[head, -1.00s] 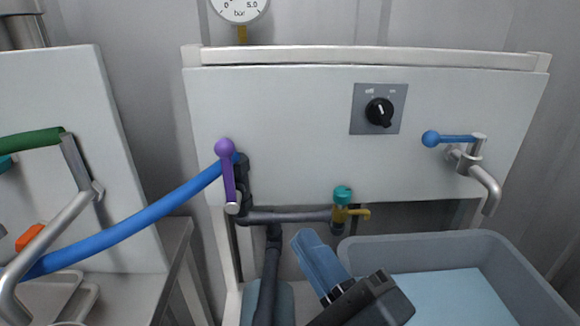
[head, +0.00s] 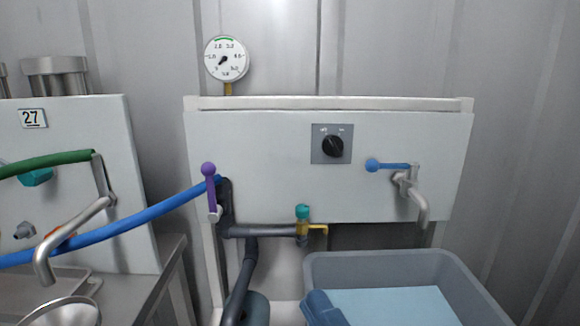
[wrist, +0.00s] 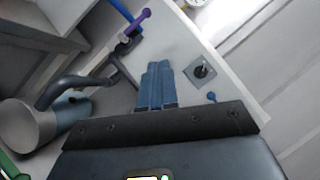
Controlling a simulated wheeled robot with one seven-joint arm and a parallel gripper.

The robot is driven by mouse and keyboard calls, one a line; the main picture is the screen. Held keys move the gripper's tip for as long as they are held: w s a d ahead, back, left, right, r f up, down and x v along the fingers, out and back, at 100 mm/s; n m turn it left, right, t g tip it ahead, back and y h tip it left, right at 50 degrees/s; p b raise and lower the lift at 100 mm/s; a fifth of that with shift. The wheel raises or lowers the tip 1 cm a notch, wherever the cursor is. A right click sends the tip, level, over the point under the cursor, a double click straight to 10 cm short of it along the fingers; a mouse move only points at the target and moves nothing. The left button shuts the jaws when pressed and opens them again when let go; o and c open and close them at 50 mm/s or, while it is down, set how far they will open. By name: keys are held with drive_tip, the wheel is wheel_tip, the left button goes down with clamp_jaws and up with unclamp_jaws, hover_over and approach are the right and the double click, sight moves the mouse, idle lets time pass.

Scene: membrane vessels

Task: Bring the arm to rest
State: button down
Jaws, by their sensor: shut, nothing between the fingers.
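My gripper (head: 322,308) shows at the bottom of the head view, in front of the left side of the grey bin. In the wrist view its blue fingers (wrist: 158,84) lie side by side, shut and empty. They point toward the white panel and appear apart from it. Most of my arm is out of the head view.
The white panel (head: 270,150) carries a black rotary switch (head: 333,146), a purple-handled valve (head: 210,185), a blue-handled tap (head: 390,166) and a teal-knobbed valve (head: 303,213). A gauge (head: 227,60) stands above. A grey bin (head: 470,285) sits below; a blue hose (head: 140,222) runs left.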

drive_tip(key=s+d+f+n+g+h, duration=0.1)
drive_tip(key=s+d+f+n+h, duration=0.4)
drive_tip(key=s+d+f, duration=0.4)
drive_tip(key=s+d+f+n+g+h, duration=0.1)
drive_tip(key=s+d+f+n+h, duration=0.45)
drive_tip(key=s, duration=0.55)
drive_tip(key=s+d+r+n+g, duration=0.2)
drive_tip(key=s+d+n, duration=0.1)
drive_tip(key=s+n, duration=0.55)
wheel_tip(320, 180, up, 12)
drive_tip(key=m+p, duration=0.1)
drive_tip(key=p, duration=1.1)
drive_tip(key=shift+s+d+f+m+p, duration=0.2)
drive_tip(key=shift+s+m+p, duration=0.1)
drive_tip(key=shift+s, duration=0.15)
